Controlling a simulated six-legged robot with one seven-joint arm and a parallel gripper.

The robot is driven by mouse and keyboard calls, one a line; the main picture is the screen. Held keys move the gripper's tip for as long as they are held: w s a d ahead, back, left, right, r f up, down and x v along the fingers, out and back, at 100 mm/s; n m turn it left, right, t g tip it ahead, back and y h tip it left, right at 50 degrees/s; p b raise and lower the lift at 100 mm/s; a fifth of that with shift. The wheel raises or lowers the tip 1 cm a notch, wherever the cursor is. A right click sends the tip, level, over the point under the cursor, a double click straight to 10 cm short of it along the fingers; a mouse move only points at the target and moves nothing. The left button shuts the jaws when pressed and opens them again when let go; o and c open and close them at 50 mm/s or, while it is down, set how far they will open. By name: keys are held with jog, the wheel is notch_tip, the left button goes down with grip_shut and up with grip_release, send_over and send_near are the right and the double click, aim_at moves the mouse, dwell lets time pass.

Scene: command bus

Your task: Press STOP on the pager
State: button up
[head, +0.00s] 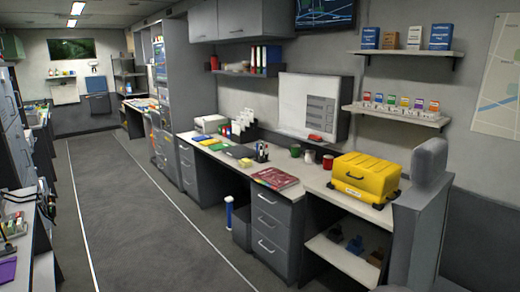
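I cannot make out a pager or a STOP button for certain in the head view. A row of several small items with coloured tops (405,104) stands on the lower wall shelf at the right, too small to identify. Several small dark, blue and brown objects (355,244) sit on the open shelf under the right counter; their kind is unclear. The near left counter also carries small items (14,226), partly cut off by the picture edge. My gripper is not in view.
A long desk (221,157) runs along the right wall, with a yellow case (366,177) at its near end. A grey seat-like block (430,160) stands beside it. A bin (241,228) and blue cylinder (229,212) stand on the floor. The aisle (130,205) is clear.

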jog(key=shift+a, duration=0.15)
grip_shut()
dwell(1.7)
